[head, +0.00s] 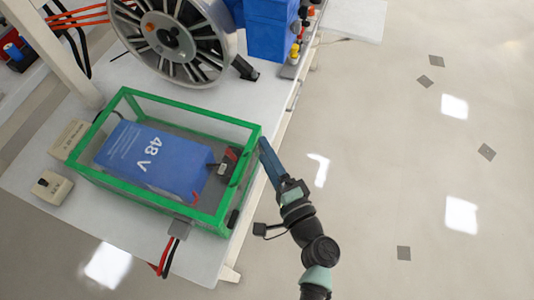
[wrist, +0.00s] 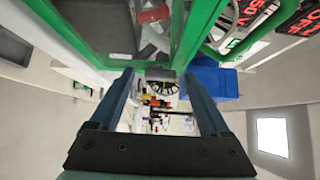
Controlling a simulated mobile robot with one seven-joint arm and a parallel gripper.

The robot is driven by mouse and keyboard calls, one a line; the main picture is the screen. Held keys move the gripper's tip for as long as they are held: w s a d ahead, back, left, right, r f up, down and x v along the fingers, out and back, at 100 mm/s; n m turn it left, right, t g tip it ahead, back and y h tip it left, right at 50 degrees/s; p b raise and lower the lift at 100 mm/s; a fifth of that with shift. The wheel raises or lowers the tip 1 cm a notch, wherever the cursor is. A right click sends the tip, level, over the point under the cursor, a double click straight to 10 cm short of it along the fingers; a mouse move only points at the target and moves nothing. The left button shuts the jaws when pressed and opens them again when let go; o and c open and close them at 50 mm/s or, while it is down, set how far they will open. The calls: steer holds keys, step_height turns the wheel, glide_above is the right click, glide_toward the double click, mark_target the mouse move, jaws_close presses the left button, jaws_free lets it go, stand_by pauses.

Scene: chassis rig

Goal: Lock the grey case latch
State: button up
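The green-framed clear case (head: 190,118) stands on the white table and holds a blue 48 V battery block (head: 155,160). My gripper (head: 266,148) is beside the case's right side, its fingertips close to the far right corner. In the wrist view my gripper (wrist: 160,82) is open, its two blue fingers well apart with nothing held. A small grey piece (wrist: 160,74), perhaps the latch, shows at the green frame (wrist: 187,40) between and beyond the fingertips. I cannot tell whether it is locked. A dark fitting (head: 233,218) sits low on the case's right side.
A large spoked wheel (head: 172,40) and a blue unit (head: 270,28) stand behind the case. A small switch box (head: 51,187) is at left. Red and black cables (head: 170,255) hang at the front edge. The floor (head: 400,150) at right is clear.

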steer(key=b+v, duration=0.1)
steer(key=v, duration=1.2)
steer(key=shift+f, duration=0.1)
